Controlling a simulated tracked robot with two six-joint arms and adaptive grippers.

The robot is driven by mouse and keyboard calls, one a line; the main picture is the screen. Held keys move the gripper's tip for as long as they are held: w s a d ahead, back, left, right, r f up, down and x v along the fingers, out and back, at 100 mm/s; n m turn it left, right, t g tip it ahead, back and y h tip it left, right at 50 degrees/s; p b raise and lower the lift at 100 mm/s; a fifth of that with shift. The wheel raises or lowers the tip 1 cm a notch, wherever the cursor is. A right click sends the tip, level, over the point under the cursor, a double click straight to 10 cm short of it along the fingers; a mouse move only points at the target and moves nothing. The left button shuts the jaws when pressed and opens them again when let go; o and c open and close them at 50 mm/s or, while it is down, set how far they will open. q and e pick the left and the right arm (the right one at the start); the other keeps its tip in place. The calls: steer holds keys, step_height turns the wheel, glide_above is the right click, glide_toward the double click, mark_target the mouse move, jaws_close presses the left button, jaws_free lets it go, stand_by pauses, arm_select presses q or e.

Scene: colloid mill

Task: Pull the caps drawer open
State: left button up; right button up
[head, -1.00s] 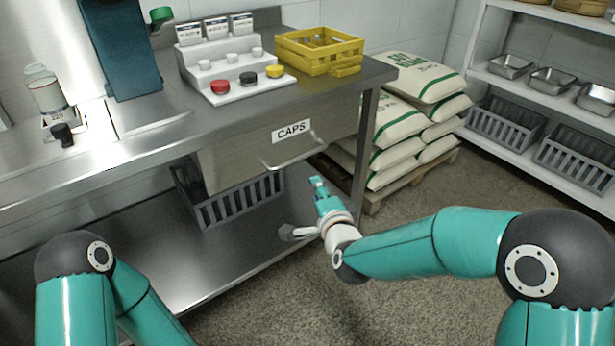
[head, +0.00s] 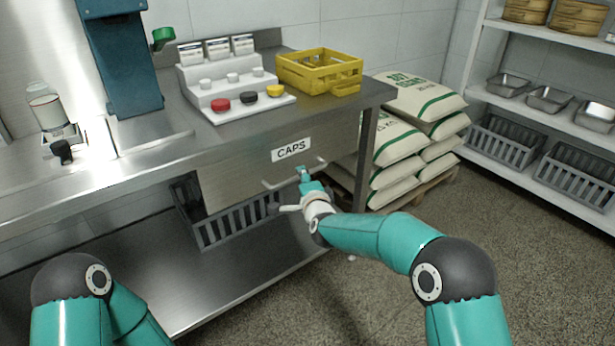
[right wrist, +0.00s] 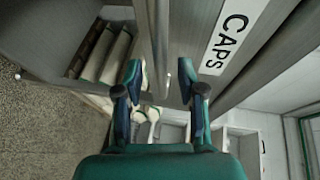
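The caps drawer (head: 232,176) is a grey metal front under the table top, with a white CAPS label (head: 291,150). It looks shut; no gap shows. Its thin bar handle (head: 320,164) runs across the front below the label. Whether either finger touches the bar I cannot tell. My left gripper is out of view; only the left arm shows at lower left.
On the steel table stand a white stepped rack (head: 222,80) with caps and a yellow crate (head: 318,72). A grey basket (head: 232,222) sits on the shelf below the drawer. Stacked sacks (head: 405,140) stand right of the table.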

steer(key=shift+x, duration=1.35)
jaws_close()
